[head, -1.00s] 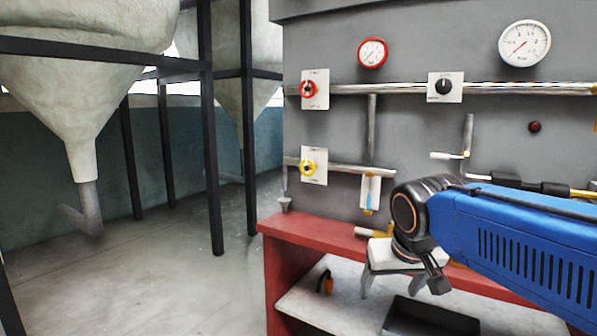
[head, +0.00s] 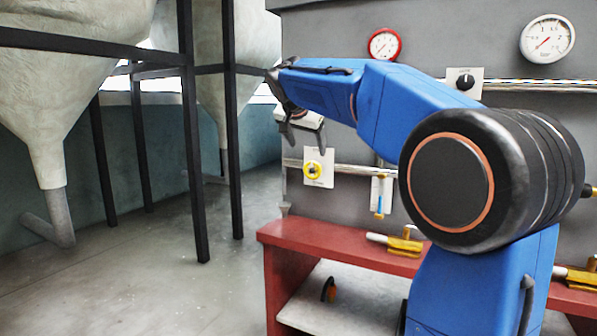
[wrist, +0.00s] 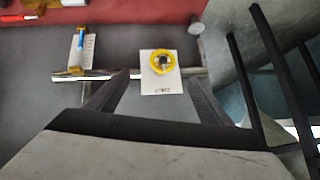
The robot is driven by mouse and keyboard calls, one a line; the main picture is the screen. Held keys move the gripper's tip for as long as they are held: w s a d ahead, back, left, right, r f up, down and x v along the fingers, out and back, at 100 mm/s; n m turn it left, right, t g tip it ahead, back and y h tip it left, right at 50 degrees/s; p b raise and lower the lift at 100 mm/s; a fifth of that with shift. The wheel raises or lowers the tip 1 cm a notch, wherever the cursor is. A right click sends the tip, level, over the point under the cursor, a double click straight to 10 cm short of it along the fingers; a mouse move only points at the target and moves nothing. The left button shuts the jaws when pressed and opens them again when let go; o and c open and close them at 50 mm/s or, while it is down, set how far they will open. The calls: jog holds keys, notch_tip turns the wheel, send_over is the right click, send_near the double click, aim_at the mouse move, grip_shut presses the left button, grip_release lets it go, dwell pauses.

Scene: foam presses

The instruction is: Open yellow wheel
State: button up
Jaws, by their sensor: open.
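The yellow wheel (head: 313,170) sits on a white plate on the grey panel, over a horizontal pipe, in the head view. My gripper (head: 305,142) is open and empty, just above the wheel in that picture, with its fingers pointing down. In the wrist view, which shows the panel upside down, the yellow wheel (wrist: 163,62) appears between and slightly beyond the two spread fingers (wrist: 163,78). The fingers do not appear to touch it. The wheel's dark centre and its plate's lettering show, but the lettering is unreadable.
A red bench (head: 350,243) with yellow-and-white tools (head: 405,244) stands below the panel. A red-rimmed gauge (head: 384,45), a white gauge (head: 547,39) and a black knob (head: 465,81) are higher up. Open floor lies left.

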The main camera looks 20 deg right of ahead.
aim_at(312, 168)
jog(key=x, duration=1.7)
jog(key=shift+w, duration=0.5)
jog(key=shift+c, duration=0.3)
jog(key=c, duration=1)
